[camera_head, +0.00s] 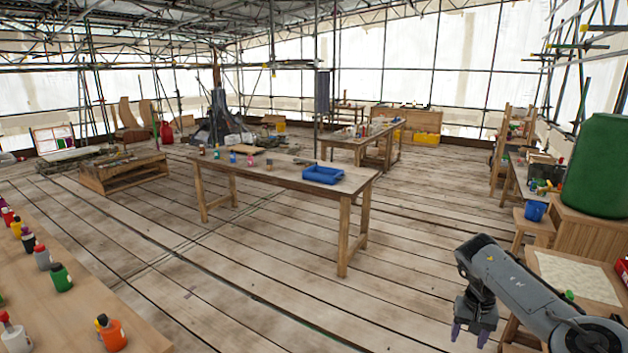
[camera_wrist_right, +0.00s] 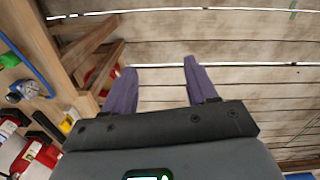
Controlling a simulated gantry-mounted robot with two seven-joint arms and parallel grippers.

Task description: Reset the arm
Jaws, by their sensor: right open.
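My right gripper (camera_head: 470,335) hangs at the lower right of the head view, pointing down above the plank floor. The right wrist view shows the same gripper (camera_wrist_right: 159,85) with its two purple fingers spread apart. It is open, with nothing between the fingers but floor planks behind. My left gripper is not in either view.
A wooden table with a blue tray (camera_head: 323,174) stands mid-room. A bench with several bottles, one orange (camera_head: 111,333), is at lower left. A small table with a pale sheet (camera_head: 577,275) is close beside my right arm. Plank floor (camera_head: 300,290) between is clear.

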